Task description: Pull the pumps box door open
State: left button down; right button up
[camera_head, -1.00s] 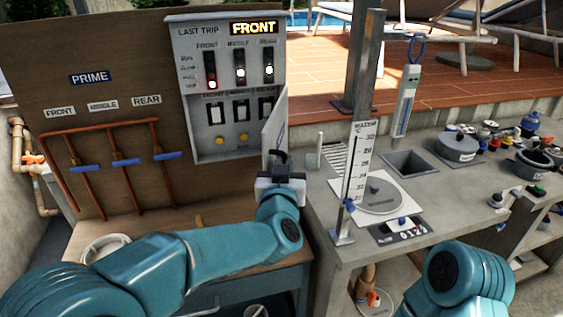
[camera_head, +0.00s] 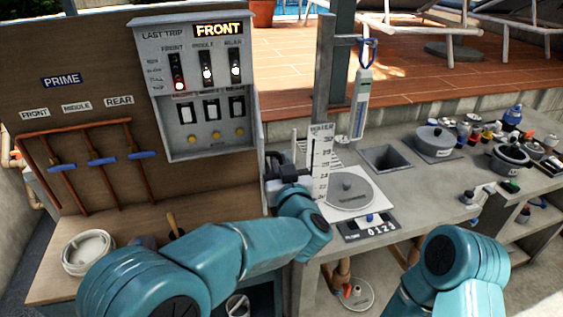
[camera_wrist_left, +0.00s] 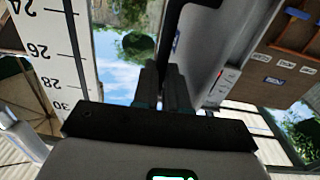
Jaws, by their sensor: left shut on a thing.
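The pumps box (camera_head: 197,150) is the grey box at upper left, with lamps, three switches and yellow buttons showing. Its door (camera_head: 261,165) stands out from the box's right side and shows nearly edge-on, as a thin strip. My left gripper (camera_head: 274,160) is at the door's outer edge, shut on the door; the exact grip is partly hidden. In the left wrist view the dark fingers (camera_wrist_left: 165,90) are close together, with a grey panel beside them. My right arm (camera_head: 455,275) shows at lower right, but its gripper is out of view.
A white water gauge (camera_head: 320,160) on a metal post stands just right of my left gripper. Blue-handled pipes (camera_head: 109,160) are at left, above a coiled white hose (camera_head: 88,250).

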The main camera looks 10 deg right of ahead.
pick_arm(q)
jog(key=shift+w+a+r, duration=0.1)
jog(key=shift+r, duration=0.35)
jog(key=c, duration=1.2)
grip_release()
jog(key=shift+w, duration=0.1)
jog(key=shift+o, duration=0.2)
jog(key=shift+f, duration=0.3)
